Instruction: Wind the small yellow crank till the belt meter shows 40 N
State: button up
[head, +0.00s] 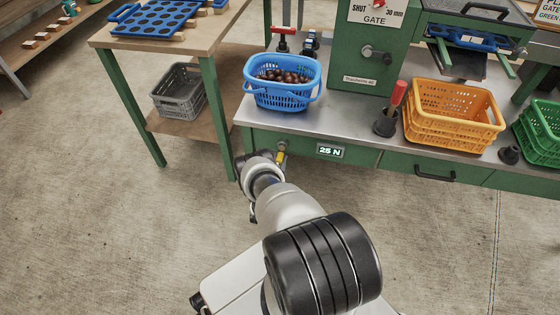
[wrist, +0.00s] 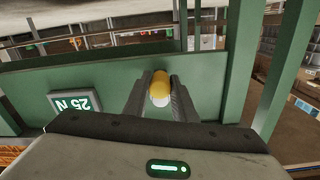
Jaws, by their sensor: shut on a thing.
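The small yellow crank (wrist: 161,88) shows its rounded knob between the two fingers of my gripper (wrist: 161,92) in the wrist view. My gripper is shut on it. In the head view a bit of the yellow crank (head: 282,156) shows beside my gripper (head: 277,158), at the front of the green bench; my wrist hides most of it. The belt meter (head: 331,151) on the bench front reads 25 N. The meter (wrist: 74,103) appears upside down in the wrist view, also reading 25 N.
A blue basket of chestnuts (head: 283,94) stands on the bench above my gripper. An orange crate (head: 451,108) and a red-handled tool (head: 397,94) stand to the right. A green table leg (head: 215,115) is close on the left. The floor in front is clear.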

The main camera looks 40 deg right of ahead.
aim_at(283, 148)
jog(key=m, duration=0.3)
jog(key=w+a+m, duration=0.1)
jog(key=shift+w+r, duration=0.1)
jog(key=shift+r, duration=0.1)
jog(key=r+m, duration=0.2)
jog(key=m, duration=0.8)
jog(key=s+d+r+m, duration=0.1)
jog(key=r+m, duration=0.2)
jog(key=m, duration=0.7)
jog(key=r+m, duration=0.3)
jog(key=m, duration=0.6)
jog(key=shift+s+d+m+t+y, duration=0.2)
jog(key=shift+m+t+y, duration=0.1)
jog(key=shift+m, duration=0.1)
jog(key=shift+s+d+f+m, duration=0.1)
jog(key=shift+s+d+m, duration=0.15)
jog(key=shift+m, duration=0.7)
jog(key=shift+s+d+f+m, duration=0.1)
jog(key=shift+s+m, duration=0.15)
jog(key=shift+m, duration=0.7)
